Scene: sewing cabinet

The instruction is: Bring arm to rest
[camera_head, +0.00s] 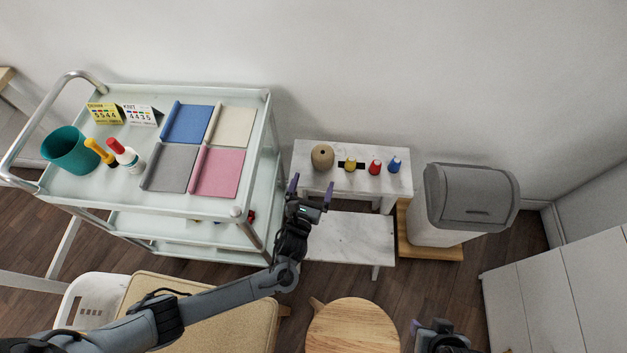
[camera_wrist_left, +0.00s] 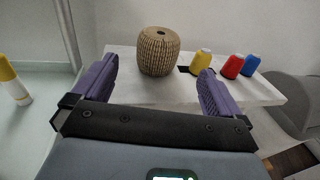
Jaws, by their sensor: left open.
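My left gripper (camera_head: 311,194) reaches in from the left in the head view, its arm stretched out over the tan bench. It is open, with its purple fingers apart and nothing between them. It is in front of a small white marble-look table (camera_head: 382,182). The left wrist view also shows the left gripper (camera_wrist_left: 155,88), facing a woven round pot (camera_wrist_left: 158,50) beyond its fingertips. My right gripper (camera_head: 435,328) shows only in part at the bottom edge of the head view; its jaw opening is unclear.
A glass trolley (camera_head: 150,205) at left holds a teal cup (camera_head: 69,151), bottles and folded cloths. Yellow (camera_head: 350,165), red (camera_head: 375,167) and blue (camera_head: 394,164) spools stand on the small table. A grey-lidded bin (camera_head: 470,195) stands right. A round stool (camera_head: 352,328) is near the front.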

